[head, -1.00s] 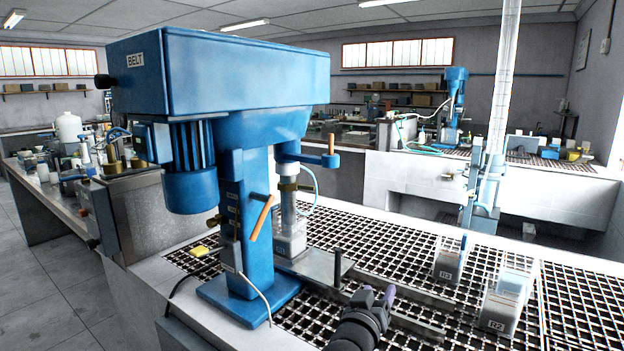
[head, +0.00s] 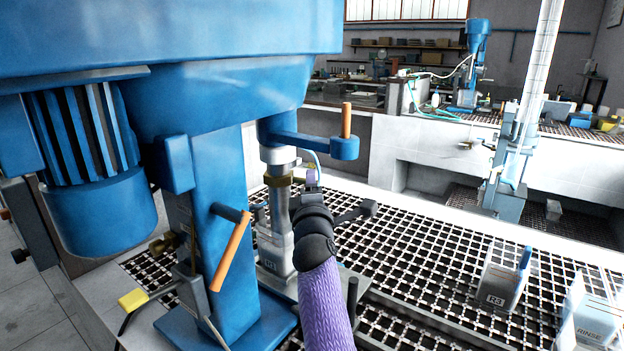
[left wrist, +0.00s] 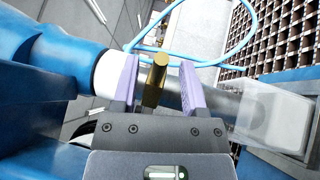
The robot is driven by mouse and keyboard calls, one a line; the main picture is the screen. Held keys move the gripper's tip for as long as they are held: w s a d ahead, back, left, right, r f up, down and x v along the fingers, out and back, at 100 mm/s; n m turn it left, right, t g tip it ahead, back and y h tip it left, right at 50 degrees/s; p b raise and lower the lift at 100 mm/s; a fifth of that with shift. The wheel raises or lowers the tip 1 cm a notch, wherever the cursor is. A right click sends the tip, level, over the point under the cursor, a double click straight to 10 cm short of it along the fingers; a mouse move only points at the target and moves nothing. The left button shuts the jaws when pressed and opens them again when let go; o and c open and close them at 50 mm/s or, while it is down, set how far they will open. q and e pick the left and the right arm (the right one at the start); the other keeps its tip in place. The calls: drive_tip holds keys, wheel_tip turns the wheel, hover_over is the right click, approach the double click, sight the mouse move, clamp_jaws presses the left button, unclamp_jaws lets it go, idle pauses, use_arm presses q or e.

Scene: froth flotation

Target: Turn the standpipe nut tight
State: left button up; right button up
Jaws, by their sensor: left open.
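The brass standpipe nut (head: 278,180) sits as a collar on the vertical standpipe (head: 282,215) beneath the blue flotation machine (head: 215,125). In the left wrist view a brass piece of the nut (left wrist: 155,80) sticks up between my purple fingers, with a gap visible on the right side. My left gripper (head: 312,180) is open beside the nut, on its right in the head view. The wrist and purple sleeve hide part of the pipe's surroundings. A clear cell (head: 275,250) stands at the pipe's foot. My right gripper is not in view.
A blue arm with an orange peg (head: 346,120) juts out just above my gripper. An orange-handled lever (head: 230,250) is at the left.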

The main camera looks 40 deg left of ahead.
use_arm(q)
drive_tip(key=shift+b+x, duration=0.3)
drive_tip(key=shift+x, duration=1.5)
clamp_jaws()
